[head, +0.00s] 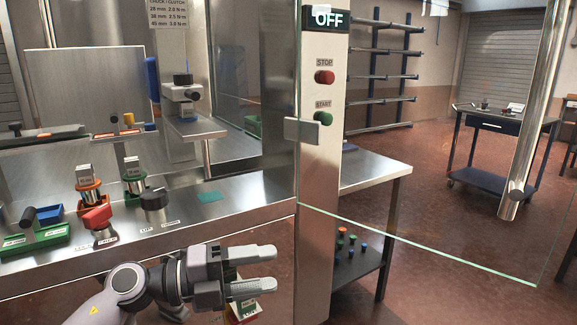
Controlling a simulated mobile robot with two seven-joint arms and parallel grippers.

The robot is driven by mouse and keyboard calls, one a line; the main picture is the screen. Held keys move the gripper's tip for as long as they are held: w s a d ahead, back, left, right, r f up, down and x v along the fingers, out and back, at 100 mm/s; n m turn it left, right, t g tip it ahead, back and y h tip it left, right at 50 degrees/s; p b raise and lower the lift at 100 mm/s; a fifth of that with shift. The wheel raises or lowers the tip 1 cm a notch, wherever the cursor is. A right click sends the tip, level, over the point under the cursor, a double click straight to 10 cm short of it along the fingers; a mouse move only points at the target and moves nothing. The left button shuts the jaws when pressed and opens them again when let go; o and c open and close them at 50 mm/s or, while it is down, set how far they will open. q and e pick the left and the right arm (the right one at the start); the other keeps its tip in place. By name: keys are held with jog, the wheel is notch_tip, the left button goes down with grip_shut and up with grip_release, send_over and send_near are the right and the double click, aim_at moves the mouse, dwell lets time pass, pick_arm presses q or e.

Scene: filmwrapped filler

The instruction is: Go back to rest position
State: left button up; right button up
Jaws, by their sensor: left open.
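My left gripper (272,268) is in the lower middle of the head view, with its arm coming in from the bottom left. Its two grey fingers point right and are apart, with nothing between them. It is in front of the steel machine's front edge and left of the control post. My right gripper is not in view.
The steel machine ledge (235,208) carries several coloured chucks and holders, a red knob (97,218) and a black knob (155,205). The control post (321,170) reads OFF. A glass door (430,200) stands open at right. A cart (490,122) stands behind on open floor.

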pick_arm(q)
jog(key=s+a+f+n+t+y, duration=0.25)
jog(key=f+n+t, duration=0.2)
jog(key=n, duration=0.35)
jog(key=s+a+f+n+t+y+p, duration=0.1)
jog(key=a+f+n+t+y, duration=0.3)
jog(key=f+n, duration=0.3)
jog(key=s+a+f+n+t+y, duration=0.1)
jog(key=a+f+n+t+y, duration=0.25)
jog(key=n, duration=0.55)
jog(key=s+a+f+n+g+y, duration=0.2)
jog(key=s+f+n+g, duration=0.1)
jog(key=s+f, duration=0.5)
jog(key=s+a+f+n+g+y, duration=0.3)
jog(key=s+f, duration=0.5)
jog(key=shift+a+f+n+p, duration=0.25)
jog(key=shift+f+n+p, duration=0.05)
jog(key=shift+f+p, duration=0.05)
